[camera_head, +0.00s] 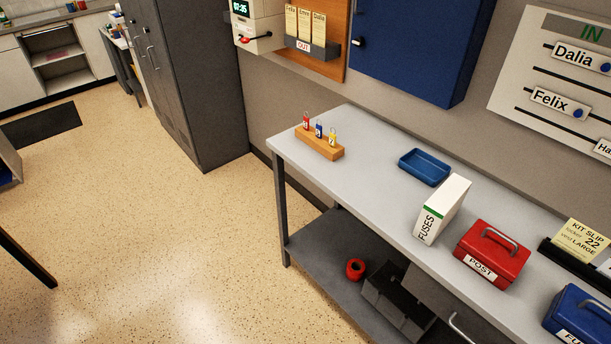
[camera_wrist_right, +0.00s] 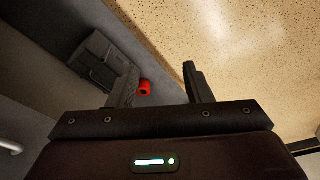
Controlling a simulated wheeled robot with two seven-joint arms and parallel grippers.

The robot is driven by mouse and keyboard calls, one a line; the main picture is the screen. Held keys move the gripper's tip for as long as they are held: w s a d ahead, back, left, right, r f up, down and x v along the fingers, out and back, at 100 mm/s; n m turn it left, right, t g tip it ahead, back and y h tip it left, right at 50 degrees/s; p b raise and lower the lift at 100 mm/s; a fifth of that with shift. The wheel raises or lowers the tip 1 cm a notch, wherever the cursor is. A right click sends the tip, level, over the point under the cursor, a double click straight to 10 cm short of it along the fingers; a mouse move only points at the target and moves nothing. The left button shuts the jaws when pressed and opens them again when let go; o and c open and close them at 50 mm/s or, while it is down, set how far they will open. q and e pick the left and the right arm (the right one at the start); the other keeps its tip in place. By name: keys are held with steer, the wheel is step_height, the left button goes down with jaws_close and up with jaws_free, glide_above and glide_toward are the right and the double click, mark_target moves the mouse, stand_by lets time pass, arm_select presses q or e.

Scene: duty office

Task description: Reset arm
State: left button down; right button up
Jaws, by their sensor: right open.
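My right gripper (camera_wrist_right: 160,88) shows in the right wrist view with its two fingers apart and nothing between them. It points down past the edge of a lower shelf toward the speckled floor. A red round object (camera_wrist_right: 145,87) shows beside its left finger, farther off; in the head view the same red object (camera_head: 355,269) sits on the lower shelf under the bench. Neither of my grippers shows in the head view.
The grey bench (camera_head: 370,185) holds a wooden key block (camera_head: 320,144), a blue tray (camera_head: 424,167), a white fuses box (camera_head: 441,209), a red post box (camera_head: 492,254) and a blue box (camera_head: 580,315). A dark cabinet (camera_head: 192,75) stands behind.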

steer(key=s+f+b, duration=0.1)
steer(key=s+f, duration=0.2)
steer(key=f, duration=0.3)
steer(key=s+d+f+g+b, duration=0.1)
steer(key=s+f, duration=0.2)
steer(key=f, duration=0.3)
steer(key=s+f+b, duration=0.1)
steer(key=s+f, duration=0.2)
steer(key=f, duration=0.3)
steer(key=s+d+f+b, duration=0.2)
steer(key=s+f, duration=0.8)
steer(key=s, duration=0.2)
steer(key=shift+s+d+f+g, duration=0.2)
steer(key=shift+d+f+g, duration=0.1)
steer(key=shift+d+f, duration=0.1)
